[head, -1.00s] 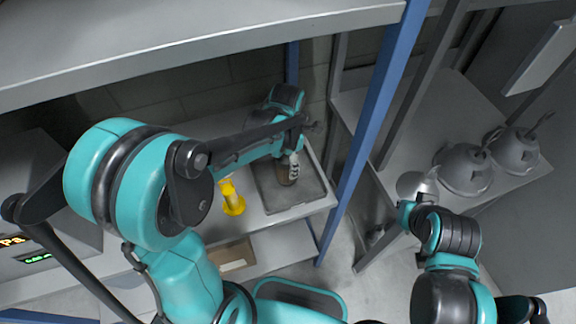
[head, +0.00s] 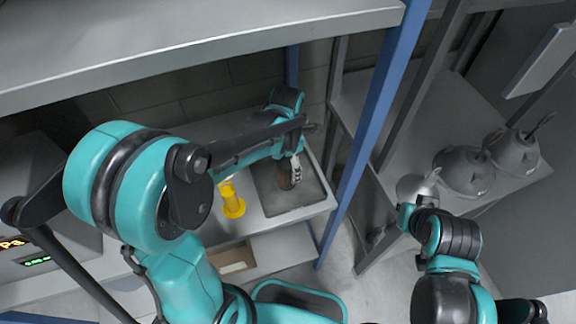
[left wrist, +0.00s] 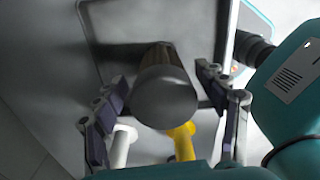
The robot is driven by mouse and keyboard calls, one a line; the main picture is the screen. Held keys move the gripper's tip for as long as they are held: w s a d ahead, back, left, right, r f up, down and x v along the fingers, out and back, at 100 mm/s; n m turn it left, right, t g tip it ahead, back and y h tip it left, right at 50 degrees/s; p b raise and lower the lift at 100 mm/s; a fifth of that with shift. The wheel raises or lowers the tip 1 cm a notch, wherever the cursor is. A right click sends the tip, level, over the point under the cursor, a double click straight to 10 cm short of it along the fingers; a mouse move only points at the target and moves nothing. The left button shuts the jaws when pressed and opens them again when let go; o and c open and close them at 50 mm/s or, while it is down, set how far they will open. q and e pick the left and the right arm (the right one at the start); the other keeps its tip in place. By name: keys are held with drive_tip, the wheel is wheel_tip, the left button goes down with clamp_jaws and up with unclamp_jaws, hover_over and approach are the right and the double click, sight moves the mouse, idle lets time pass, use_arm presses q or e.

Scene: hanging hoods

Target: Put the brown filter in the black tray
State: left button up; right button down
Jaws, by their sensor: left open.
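The brown filter (head: 285,179) stands in the black tray (head: 312,196), on the shelf at the middle of the head view. In the left wrist view the filter (left wrist: 168,98) shows its round grey end toward the camera, with brown sides beyond. My left gripper (head: 295,168) is at the filter and partly hides it in the head view. Its two fingers are open, one on each side of the filter, with a visible gap. The tray's bare floor (left wrist: 125,25) also shows in the wrist view. My right arm is at the right; its fingers cannot be made out.
A yellow object (head: 232,201) stands left of the tray, and a white cylinder (left wrist: 122,146) shows in the wrist view. A blue post (head: 372,130) rises right of the tray. Grey hoods (head: 464,168) sit on the right shelf. An upper shelf (head: 200,35) overhangs the area.

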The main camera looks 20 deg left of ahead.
use_arm(q)
wheel_tip(320, 180, up, 6)
drive_tip(key=shift+f+p, duration=0.1)
drive_tip(key=shift+p, duration=0.7)
drive_tip(key=shift+s+r, duration=0.1)
drive_tip(key=shift+r, duration=0.25)
drive_tip(key=shift+s+a+r+m, duration=0.2)
drive_tip(key=shift+r+m, duration=0.1)
drive_tip(key=shift+m, duration=0.3)
drive_tip(key=s+a+r+m+t, duration=0.2)
drive_tip(key=s+m, duration=0.3)
drive_tip(key=m, duration=0.7)
drive_tip(key=s+a+r+m+t, duration=0.2)
drive_tip(key=s+m+t, duration=0.3)
drive_tip(key=m, duration=0.8)
drive_tip(key=shift+a, duration=0.3)
